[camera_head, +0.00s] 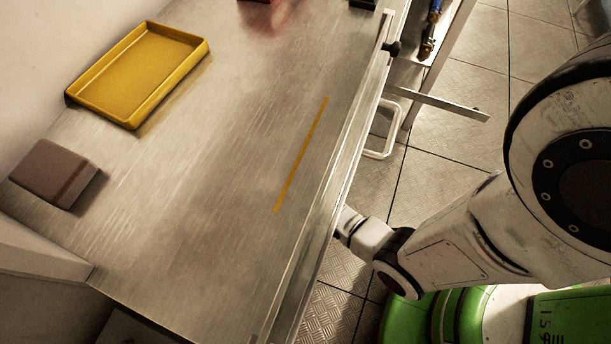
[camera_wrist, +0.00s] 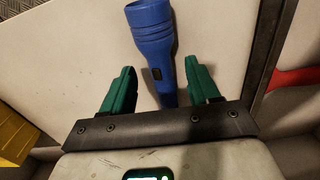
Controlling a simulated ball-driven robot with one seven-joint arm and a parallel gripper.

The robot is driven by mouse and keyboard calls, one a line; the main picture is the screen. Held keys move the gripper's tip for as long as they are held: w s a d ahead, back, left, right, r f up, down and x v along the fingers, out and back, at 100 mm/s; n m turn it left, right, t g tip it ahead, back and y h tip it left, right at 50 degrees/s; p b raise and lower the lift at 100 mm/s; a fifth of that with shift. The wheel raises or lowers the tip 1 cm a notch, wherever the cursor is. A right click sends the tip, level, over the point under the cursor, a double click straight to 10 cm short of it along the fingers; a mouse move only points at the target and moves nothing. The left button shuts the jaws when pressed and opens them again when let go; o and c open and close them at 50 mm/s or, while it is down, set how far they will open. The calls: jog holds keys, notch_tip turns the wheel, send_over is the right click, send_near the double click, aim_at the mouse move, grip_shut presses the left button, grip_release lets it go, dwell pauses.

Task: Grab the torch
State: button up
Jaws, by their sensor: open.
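The torch (camera_wrist: 154,38) is blue with a wide ribbed head and a dark switch on its body. In the wrist view it lies on a pale flat surface (camera_wrist: 60,62), its head toward the top edge. My gripper (camera_wrist: 160,82) is open, with a green finger on each side of the torch's handle. The fingers look apart from the handle; the handle's lower end is hidden behind the gripper's dark bar. The head view does not show the torch or my fingers.
A metal worktop (camera_head: 200,200) carries a yellow tray (camera_head: 140,75) and a brown block (camera_head: 55,174). An open drawer or shelf edge (camera_head: 440,100) juts out at its right side. In the wrist view, a yellow thing (camera_wrist: 14,135) is at left and a red one (camera_wrist: 292,77) at right.

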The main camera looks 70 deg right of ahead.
notch_tip(320, 180, down, 2)
jog(key=shift+f, duration=0.1)
grip_shut()
dwell(0.6)
